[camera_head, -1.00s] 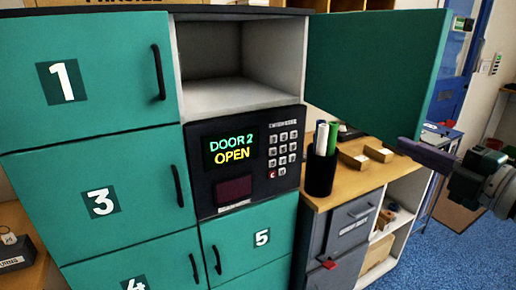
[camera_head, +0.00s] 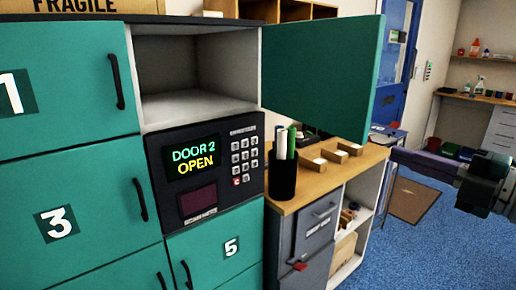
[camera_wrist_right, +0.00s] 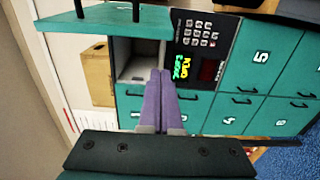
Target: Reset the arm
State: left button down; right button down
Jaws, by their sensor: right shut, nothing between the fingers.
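The open green door (camera_head: 318,75) swings out to the right of an open locker compartment (camera_head: 195,75), which looks empty. The locker keypad panel (camera_head: 205,170) shows "DOOR 2 OPEN". My left gripper is in no view.
Green doors 1 (camera_head: 55,80), 3 (camera_head: 85,205) and 5 (camera_head: 220,245) are shut. Blue floor (camera_head: 430,250) at the lower right is open.

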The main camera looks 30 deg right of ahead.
jog(key=s+a+f+m+g+h, duration=0.2)
jog(key=a+f+m+g+h, duration=0.4)
jog(key=a+f+m, duration=0.55)
jog(key=s+a+r+m+g+y, duration=0.1)
jog(key=s+a+m+g+y, duration=0.4)
jog(key=s+a+g, duration=0.55)
jog(key=a+r+t+p, duration=0.2)
jog(key=a+r+p, duration=0.1)
jog(key=r+p, duration=2.2)
jog(key=shift+s+r+p, duration=0.25)
jog(key=shift+p, duration=0.45)
